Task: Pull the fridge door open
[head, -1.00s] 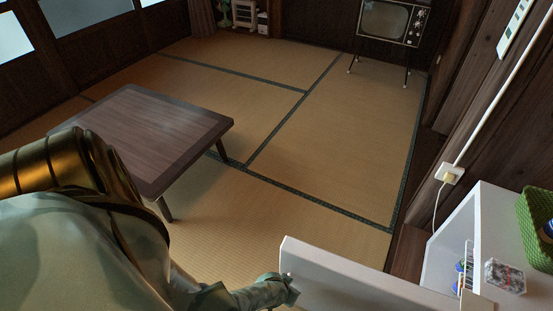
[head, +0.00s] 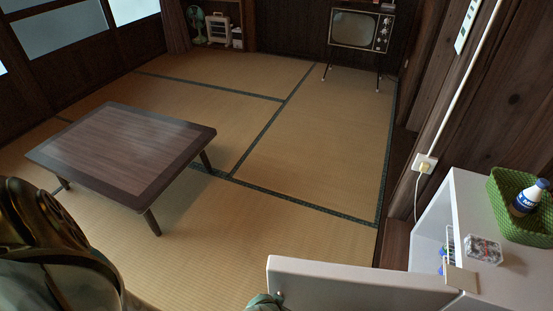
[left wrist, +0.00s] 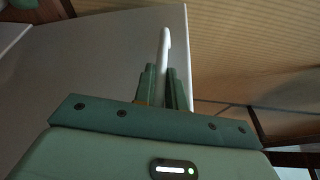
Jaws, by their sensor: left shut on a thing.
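The white fridge door (head: 350,284) stands swung out to the left of the fridge body (head: 468,198) at the lower right of the head view. A gap beside the body shows part of the inside. My left gripper (head: 266,301) is at the door's far left end, mostly cut off by the bottom edge. In the left wrist view, the gripper's green fingers (left wrist: 164,88) are shut on a slim white handle (left wrist: 165,48) beside the pale door panel (left wrist: 105,60). My right gripper is not in view.
A green basket (head: 507,218) with a bottle (head: 527,198) and a clear box (head: 484,250) sit on the fridge. A low wooden table (head: 120,148) stands at left. A television (head: 358,28) stands at the back. Tatami floor between them is clear.

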